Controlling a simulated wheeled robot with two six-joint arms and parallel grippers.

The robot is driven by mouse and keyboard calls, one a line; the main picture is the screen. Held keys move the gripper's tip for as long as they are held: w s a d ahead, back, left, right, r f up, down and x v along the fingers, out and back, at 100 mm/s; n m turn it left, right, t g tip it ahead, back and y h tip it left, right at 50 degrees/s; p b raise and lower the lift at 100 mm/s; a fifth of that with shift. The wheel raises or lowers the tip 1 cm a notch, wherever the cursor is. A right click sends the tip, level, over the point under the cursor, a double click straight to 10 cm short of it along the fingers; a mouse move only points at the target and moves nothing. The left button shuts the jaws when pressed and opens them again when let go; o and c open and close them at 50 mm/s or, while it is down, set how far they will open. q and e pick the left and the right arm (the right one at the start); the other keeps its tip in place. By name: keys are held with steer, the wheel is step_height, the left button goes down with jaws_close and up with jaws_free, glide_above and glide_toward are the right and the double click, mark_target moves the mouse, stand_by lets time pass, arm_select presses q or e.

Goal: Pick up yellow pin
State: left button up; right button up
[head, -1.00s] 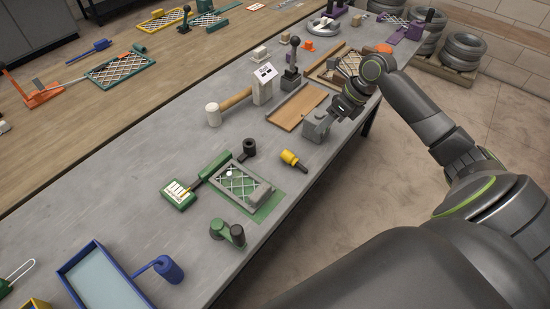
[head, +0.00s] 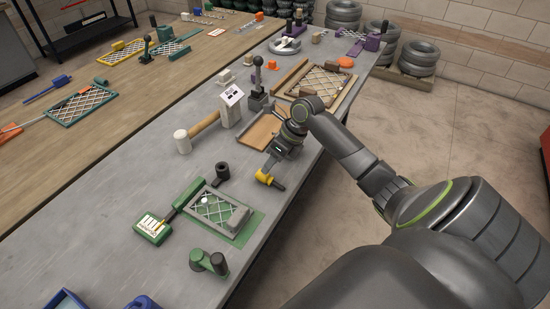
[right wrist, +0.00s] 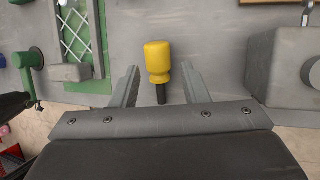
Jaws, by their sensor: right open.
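The yellow pin (head: 264,177) has a yellow head and a dark shaft, and lies on the grey table near its front edge. In the right wrist view the pin (right wrist: 158,60) lies between the fingers, yellow head away from the palm and dark shaft toward it. My right gripper (head: 270,165) is over the pin; in the wrist view the gripper (right wrist: 158,80) is open, with a visible gap on each side of the pin. It does not grip it. My left gripper is in no view.
A green mat with a grey mesh frame (head: 222,212) lies left of the pin. A grey block (right wrist: 285,65) stands to the right in the wrist view. A wooden-handled mallet (head: 196,132) and a wooden tray (head: 262,128) lie further back. The table edge is close.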

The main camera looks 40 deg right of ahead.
mark_target(268, 179)
steer(key=x, duration=0.4)
steer(key=shift+w+a+r, duration=0.15)
steer(key=shift+w+a, duration=0.15)
steer(key=shift+a, duration=0.05)
steer(key=shift+w+a+f, duration=0.15)
steer(key=shift+f, duration=0.4)
steer(key=c, duration=0.8)
